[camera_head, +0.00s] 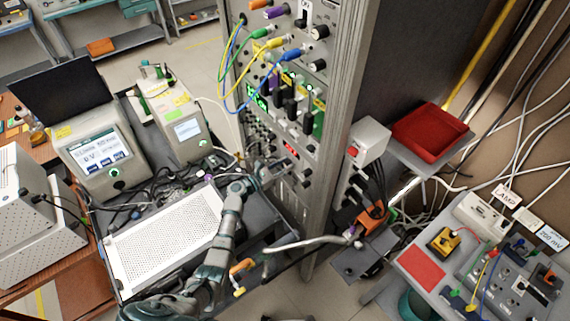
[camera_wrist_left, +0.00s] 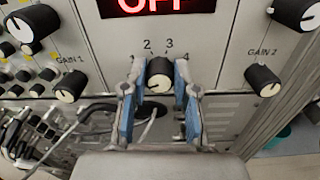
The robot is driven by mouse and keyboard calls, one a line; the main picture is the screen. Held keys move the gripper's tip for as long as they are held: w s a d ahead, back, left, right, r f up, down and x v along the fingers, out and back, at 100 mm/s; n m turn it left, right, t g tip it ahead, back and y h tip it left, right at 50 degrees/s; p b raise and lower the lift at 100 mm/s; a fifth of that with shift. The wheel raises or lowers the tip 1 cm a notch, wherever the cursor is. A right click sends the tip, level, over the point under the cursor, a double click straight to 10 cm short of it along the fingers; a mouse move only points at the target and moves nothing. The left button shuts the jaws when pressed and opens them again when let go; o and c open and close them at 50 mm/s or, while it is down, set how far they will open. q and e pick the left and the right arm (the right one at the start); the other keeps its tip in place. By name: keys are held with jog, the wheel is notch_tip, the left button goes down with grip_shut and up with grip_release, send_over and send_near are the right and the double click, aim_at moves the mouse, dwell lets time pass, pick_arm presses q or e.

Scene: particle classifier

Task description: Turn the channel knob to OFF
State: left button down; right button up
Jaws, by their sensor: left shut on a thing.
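The channel knob (camera_wrist_left: 160,76) is a black knob with a pale face and a white pointer mark, on a light panel with the numbers 1 to 4 around it. My left gripper (camera_wrist_left: 159,92) has its blue-padded fingers on either side of the knob and is shut on it. Above it a red-lit display (camera_wrist_left: 158,6) is cut off at the top and seems to read OFF. In the head view my left gripper (camera_head: 278,170) reaches the lower front of the rack; the knob is too small to make out there. My right gripper is not in view.
The GAIN 1 knob (camera_wrist_left: 68,83) and GAIN 2 knob (camera_wrist_left: 263,79) flank the channel knob. Cables (camera_wrist_left: 80,128) hang at lower left. In the head view the tall rack (camera_head: 345,90) has patch cables, and a cart with a perforated white panel (camera_head: 165,240) stands under my left arm.

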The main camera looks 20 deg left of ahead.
pick_arm(q)
jog(key=shift+s+f, duration=0.2)
jog(key=shift+f, duration=0.3)
jog(key=c, duration=0.9)
grip_release()
jog(key=shift+w+a+r, duration=0.1)
jog(key=shift+w+r, duration=0.05)
jog(key=v, duration=1.2)
jog(key=shift+w+a, duration=0.1)
